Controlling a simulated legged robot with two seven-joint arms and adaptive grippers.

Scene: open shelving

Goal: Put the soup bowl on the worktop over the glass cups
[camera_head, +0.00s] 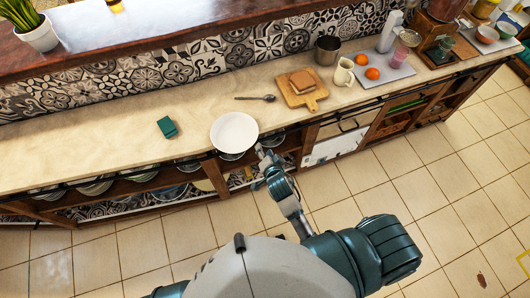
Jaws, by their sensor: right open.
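The white soup bowl (234,132) sits upright on the pale worktop (95,135), near its front edge. My right gripper (264,154) is open, just right of and in front of the bowl by the worktop's front edge. The fingers are small here, and I cannot tell whether they touch the bowl. Below the bowl, glass-looking ware shows in the open shelf, partly hidden by the worktop edge, the bowl and my gripper; I cannot make out single cups. My left gripper is not in view.
A green box (167,127) lies left of the bowl. The worktop's left part is clear.

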